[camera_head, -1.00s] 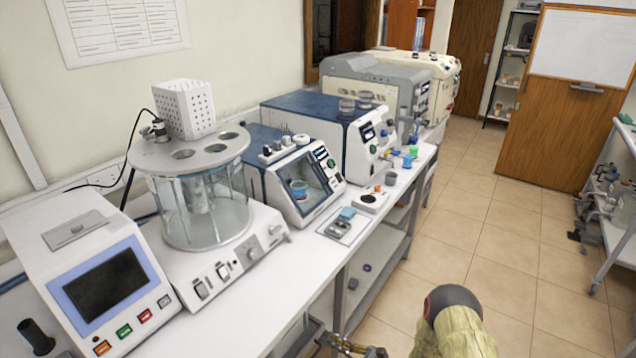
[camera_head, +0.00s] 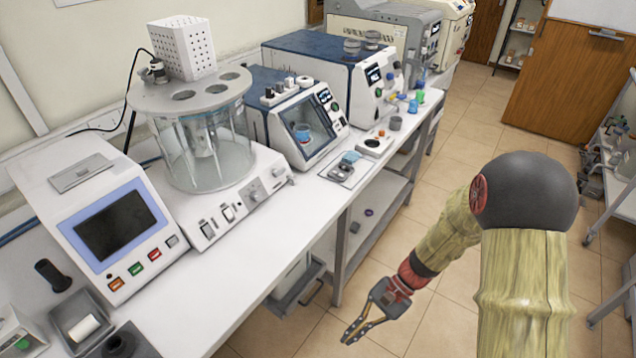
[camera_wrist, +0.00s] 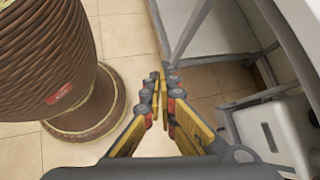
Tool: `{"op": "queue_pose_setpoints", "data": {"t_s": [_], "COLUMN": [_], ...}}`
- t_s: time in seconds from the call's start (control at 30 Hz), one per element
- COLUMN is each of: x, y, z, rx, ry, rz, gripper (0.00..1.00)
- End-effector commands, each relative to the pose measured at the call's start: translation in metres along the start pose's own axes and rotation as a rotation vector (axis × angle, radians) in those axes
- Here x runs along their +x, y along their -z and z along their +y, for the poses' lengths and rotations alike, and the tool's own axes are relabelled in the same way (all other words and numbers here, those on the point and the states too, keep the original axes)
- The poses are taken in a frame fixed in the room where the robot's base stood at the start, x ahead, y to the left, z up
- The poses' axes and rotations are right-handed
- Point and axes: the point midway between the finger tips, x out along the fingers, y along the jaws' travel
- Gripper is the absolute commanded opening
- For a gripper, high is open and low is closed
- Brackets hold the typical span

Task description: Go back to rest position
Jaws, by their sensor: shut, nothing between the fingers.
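My gripper (camera_head: 349,338) hangs in the aisle in front of the bench, below the level of the bench top. Its two yellow fingers are shut with nothing between them. In the wrist view my gripper (camera_wrist: 161,78) points over the tiled floor, with its fingertips close together. My arm is bent, with its elbow raised at the right of the head view. The gripper touches nothing that I can see.
The white bench (camera_head: 240,285) runs along the wall with several lab instruments on it. A bench leg (camera_head: 342,255) and low shelf (camera_head: 385,205) are near my gripper. Tiled floor (camera_head: 455,140) is open behind the arm. A shelf rack (camera_head: 615,215) stands at the right.

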Motion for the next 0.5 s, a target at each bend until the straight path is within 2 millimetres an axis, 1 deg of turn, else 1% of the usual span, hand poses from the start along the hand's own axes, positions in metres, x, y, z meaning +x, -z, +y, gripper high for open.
{"op": "queue_pose_setpoints", "data": {"t_s": [0.03,0.2,0.5], "x": [-0.014,-0.057,-0.132], "y": [-0.009,-0.034,-0.076], "z": [0.004,0.025,0.050], "rx": [-0.056,-0.226,-0.487], "ry": [-0.036,-0.163,-0.338], "rz": [0.052,0.219,0.529], "gripper": [0.00,0.00,0.00]}}
